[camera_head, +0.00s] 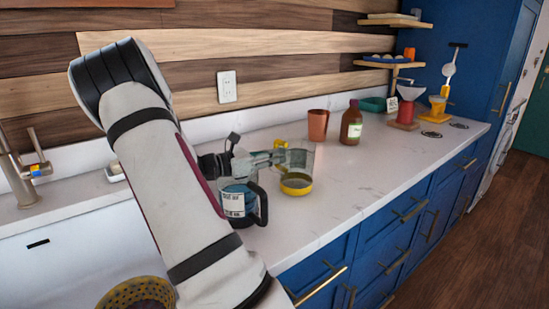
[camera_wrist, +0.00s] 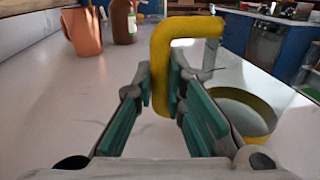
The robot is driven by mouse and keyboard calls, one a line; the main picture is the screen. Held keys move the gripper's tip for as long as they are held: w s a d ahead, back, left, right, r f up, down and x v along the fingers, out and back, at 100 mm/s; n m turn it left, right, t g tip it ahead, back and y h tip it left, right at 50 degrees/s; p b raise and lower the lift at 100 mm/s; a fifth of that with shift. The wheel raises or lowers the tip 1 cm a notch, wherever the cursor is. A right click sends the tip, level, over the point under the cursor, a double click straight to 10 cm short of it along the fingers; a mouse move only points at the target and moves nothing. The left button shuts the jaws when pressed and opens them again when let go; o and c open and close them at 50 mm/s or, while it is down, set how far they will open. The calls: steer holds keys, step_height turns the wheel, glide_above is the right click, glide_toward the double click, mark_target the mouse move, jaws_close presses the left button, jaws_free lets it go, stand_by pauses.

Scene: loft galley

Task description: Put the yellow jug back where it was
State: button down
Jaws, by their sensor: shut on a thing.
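The yellow jug (camera_head: 296,184) has clear walls, a yellow base band and a yellow handle. It stands upright at the middle of the white counter in the head view; I cannot tell whether its base touches the counter. My gripper (camera_head: 274,158) reaches it from the left and is shut on the handle. In the wrist view the yellow handle (camera_wrist: 160,62) sits between the teal finger pads of my gripper (camera_wrist: 163,90), with the clear body and yellow base to the right.
A dark-handled pot with a white label (camera_head: 236,205) stands just left of the jug, partly behind my arm. A terracotta cup (camera_head: 318,126) and a brown bottle (camera_head: 351,124) stand behind to the right. The counter (camera_head: 345,190) is clear right of the jug, up to its front edge.

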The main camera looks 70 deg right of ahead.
steer(key=shift+f, duration=0.15)
steer(key=c, duration=1.6)
jaws_free()
steer(key=shift+c, duration=0.2)
steer(key=v, duration=1.2)
steer(key=shift+p, duration=0.35)
